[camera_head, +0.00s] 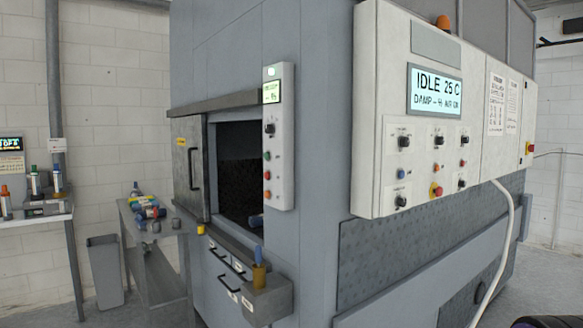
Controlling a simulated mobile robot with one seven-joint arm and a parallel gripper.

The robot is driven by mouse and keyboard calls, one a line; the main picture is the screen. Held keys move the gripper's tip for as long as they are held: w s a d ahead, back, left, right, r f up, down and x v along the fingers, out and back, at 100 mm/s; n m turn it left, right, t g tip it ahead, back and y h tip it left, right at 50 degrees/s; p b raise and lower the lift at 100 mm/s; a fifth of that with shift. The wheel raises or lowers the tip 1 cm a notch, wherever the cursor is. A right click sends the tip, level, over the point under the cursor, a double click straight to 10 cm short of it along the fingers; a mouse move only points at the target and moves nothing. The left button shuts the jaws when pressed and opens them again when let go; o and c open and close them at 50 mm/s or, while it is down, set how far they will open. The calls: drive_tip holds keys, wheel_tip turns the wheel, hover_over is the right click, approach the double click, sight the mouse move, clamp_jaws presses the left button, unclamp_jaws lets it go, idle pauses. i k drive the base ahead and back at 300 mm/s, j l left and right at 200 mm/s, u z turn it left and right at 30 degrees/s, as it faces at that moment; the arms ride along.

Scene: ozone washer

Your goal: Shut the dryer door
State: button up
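The dryer door (185,168) is a dark grey metal panel with a vertical black handle (194,169) and a small yellow label near its top. It stands at the left of the front of the large grey machine (320,120). To its right is a dark rectangular opening (240,170), left uncovered by the door. My gripper is not in view.
A narrow control panel (280,180) borders the opening's right side. A big white control box (400,180) juts out at the right, with a pale hose (508,225) below. Drawers with handles (226,258) and a small box (268,299) project under the opening. A side table (150,265) and bin (104,270) stand left.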

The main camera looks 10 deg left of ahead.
sight(188, 143)
drive_tip(key=i+j+u, duration=0.15)
drive_tip(key=j, duration=0.2)
drive_tip(key=i+j+u, duration=0.6)
drive_tip(key=j+u, duration=0.15)
drive_tip(key=i+j+u, duration=0.2)
drive_tip(key=i+u, duration=0.2)
drive_tip(key=i+j+u, duration=0.15)
drive_tip(key=i+u, duration=0.4)
drive_tip(key=i, duration=1)
drive_tip(key=i+z, duration=0.1)
drive_tip(key=i, duration=1.1)
drive_tip(key=i+j, duration=0.2)
drive_tip(key=i, duration=1)
drive_tip(key=i+j+z, duration=0.1)
drive_tip(key=i+z, duration=0.35)
drive_tip(key=i+j+z, duration=0.25)
drive_tip(key=i+z, duration=0.2)
drive_tip(key=j+z, duration=0.3)
drive_tip(key=j, duration=0.25)
drive_tip(key=j+z, duration=0.25)
drive_tip(key=j, duration=0.35)
